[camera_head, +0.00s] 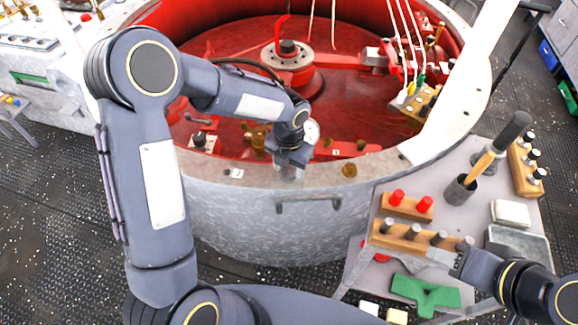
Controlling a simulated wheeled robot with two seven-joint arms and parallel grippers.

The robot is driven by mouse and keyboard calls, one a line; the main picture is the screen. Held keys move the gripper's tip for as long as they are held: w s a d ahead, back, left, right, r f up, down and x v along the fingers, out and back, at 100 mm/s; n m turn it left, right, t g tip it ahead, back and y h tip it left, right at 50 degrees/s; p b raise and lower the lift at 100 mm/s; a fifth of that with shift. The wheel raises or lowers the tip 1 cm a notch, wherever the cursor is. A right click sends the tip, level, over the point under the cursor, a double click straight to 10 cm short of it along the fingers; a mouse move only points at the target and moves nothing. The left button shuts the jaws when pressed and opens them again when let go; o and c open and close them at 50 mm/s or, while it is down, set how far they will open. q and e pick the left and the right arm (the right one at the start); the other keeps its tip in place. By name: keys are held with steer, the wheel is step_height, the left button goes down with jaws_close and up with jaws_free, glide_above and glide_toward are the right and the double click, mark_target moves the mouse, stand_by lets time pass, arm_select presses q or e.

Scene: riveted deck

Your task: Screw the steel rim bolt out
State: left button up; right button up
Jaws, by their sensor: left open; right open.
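My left gripper (289,174) points down over the near rim of the large round vessel (225,205). It is open. I cannot make out a steel bolt for certain; the gripper covers that part of the rim. A brass-coloured knob (349,170) stands on the rim to the right of the gripper, apart from it. A small dark spot (226,173) shows on the rim to the left, beside a white tag marked 2 (237,174). My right gripper (440,257) is open at the front right, by a wooden block (400,240) holding several grey pegs.
The vessel's red inside holds a central hub (287,58) and several fittings. A handle (308,203) sticks out below the rim.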

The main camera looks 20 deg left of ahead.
arm_select(q)
steer(key=c, duration=1)
steer(key=shift+n, duration=0.3)
